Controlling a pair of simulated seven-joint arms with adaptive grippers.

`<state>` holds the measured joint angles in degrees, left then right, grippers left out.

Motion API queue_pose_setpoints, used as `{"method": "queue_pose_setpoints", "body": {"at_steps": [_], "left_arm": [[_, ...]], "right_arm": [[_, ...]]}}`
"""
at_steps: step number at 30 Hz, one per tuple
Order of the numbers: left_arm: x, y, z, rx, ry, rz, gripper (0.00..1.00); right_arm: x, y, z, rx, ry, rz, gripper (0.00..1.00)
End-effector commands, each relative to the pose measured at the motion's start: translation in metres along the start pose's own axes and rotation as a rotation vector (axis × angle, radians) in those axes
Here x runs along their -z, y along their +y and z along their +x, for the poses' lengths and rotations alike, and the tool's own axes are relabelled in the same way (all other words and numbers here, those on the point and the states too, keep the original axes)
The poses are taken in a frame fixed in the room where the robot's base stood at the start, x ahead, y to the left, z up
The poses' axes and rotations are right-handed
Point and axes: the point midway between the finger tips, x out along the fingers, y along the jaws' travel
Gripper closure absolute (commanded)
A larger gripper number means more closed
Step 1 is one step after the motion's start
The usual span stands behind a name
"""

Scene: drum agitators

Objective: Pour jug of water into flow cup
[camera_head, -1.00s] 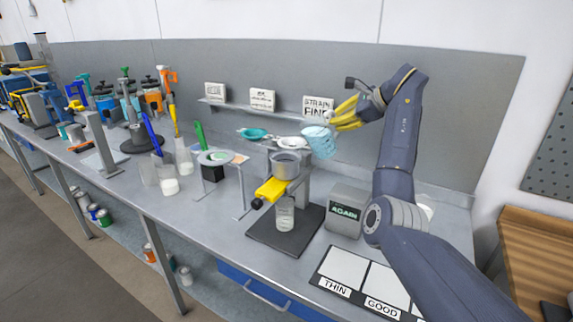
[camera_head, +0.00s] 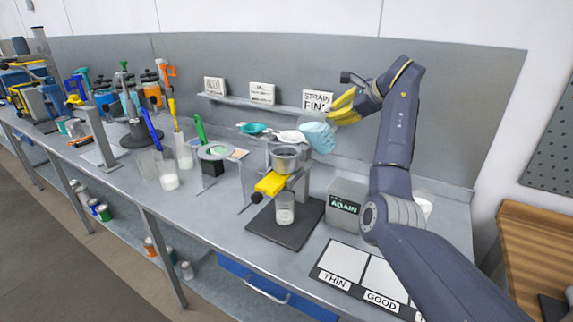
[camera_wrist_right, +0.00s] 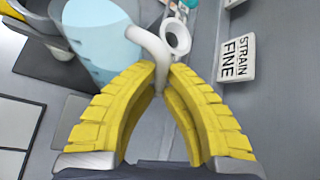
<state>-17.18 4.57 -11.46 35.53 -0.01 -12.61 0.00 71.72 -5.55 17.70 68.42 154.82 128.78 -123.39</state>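The light blue jug (camera_head: 319,138) is tilted, up and to the right of the flow cup. The grey flow cup (camera_head: 286,162) sits on a stand with a yellow part (camera_head: 270,184) at its front. A clear glass (camera_head: 285,208) stands below the cup. My right gripper (camera_head: 338,112) has its yellow fingers shut on the jug's white handle. The wrist view shows the fingers (camera_wrist_right: 160,85) around the handle (camera_wrist_right: 149,45), with the jug's body (camera_wrist_right: 98,35) at upper left. I cannot make out a water stream. My left gripper is not in view.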

Motion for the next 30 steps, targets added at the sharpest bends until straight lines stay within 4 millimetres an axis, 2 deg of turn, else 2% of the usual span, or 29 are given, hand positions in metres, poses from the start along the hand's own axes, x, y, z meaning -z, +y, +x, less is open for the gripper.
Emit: {"method": "queue_pose_setpoints", "body": {"at_steps": [30], "left_arm": [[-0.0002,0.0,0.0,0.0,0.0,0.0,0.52]], "right_arm": [[-0.0085,0.0037,-0.001,0.03,0.044,-0.065,1.0]]}}
